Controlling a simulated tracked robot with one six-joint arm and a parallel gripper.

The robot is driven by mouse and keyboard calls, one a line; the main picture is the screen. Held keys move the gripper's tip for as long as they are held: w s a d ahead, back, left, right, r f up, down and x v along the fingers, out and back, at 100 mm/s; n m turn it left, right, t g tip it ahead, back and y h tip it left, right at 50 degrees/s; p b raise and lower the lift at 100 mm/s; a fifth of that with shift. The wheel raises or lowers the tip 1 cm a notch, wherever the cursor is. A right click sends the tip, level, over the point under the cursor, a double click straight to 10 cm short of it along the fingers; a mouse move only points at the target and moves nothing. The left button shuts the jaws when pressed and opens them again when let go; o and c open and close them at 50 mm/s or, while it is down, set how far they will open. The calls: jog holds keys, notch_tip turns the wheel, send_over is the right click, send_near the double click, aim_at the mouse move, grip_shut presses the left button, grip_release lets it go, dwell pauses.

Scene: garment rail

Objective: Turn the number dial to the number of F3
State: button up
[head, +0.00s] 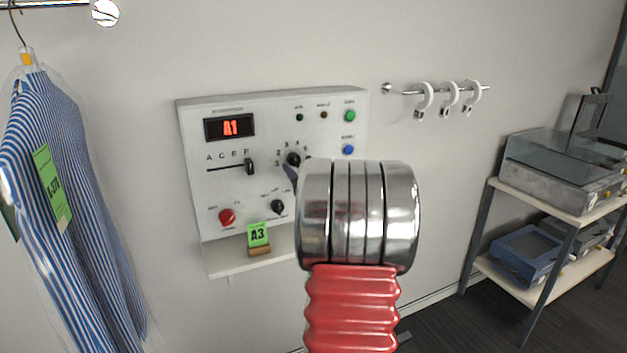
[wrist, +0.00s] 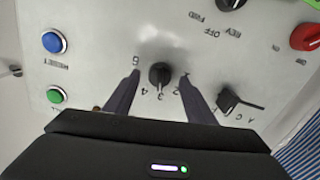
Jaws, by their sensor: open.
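The number dial (head: 293,159) is a small black knob on the white control panel (head: 190,130). In the wrist view the dial (wrist: 160,75) sits between the two dark fingers of my gripper (wrist: 159,74). The gripper is open, with a gap on each side of the knob. Numbers ring the dial, and its pointer seems to face the 3, though this is small. In the head view my arm's silver wrist hides most of the gripper. The red display (head: 230,127) reads A1. The letter slider's black knob (head: 250,167) stands at the right end, by F.
A green A3 tag (head: 258,234) stands on the panel's ledge. A red knob (head: 227,217), a black selector (head: 278,207), and green (head: 350,116) and blue (head: 348,149) buttons surround the dial. Striped shirts (head: 75,200) hang at left; a shelf unit (head: 550,197) stands at right.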

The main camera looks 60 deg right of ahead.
jog(key=v, duration=1.2)
jog(key=shift+w+f, duration=0.1)
jog(key=w+a+f+g+y, duration=0.1)
jog(key=w+a+g, duration=0.15)
jog(key=a, duration=0.95)
jog(key=w+a+g+y, duration=0.1)
jog(key=w+a+g, duration=0.15)
jog(key=a, duration=0.95)
jog(key=s+a+f+n+g+y, duration=0.1)
jog(key=s+a+f+y, duration=0.1)
jog(key=s+a, duration=0.3)
jog(key=s+a+f+n+g+y, duration=0.1)
jog(key=s+a+f, duration=0.3)
jog(key=a, duration=0.9)
jog(key=s+a+f+n+g+y, duration=0.2)
jog(key=s+a, duration=0.4)
jog(key=a, duration=0.3)
jog(key=shift+a+f+g+y, duration=0.35)
jog(key=shift+f+y, duration=0.3)
jog(key=shift+y, duration=0.45)
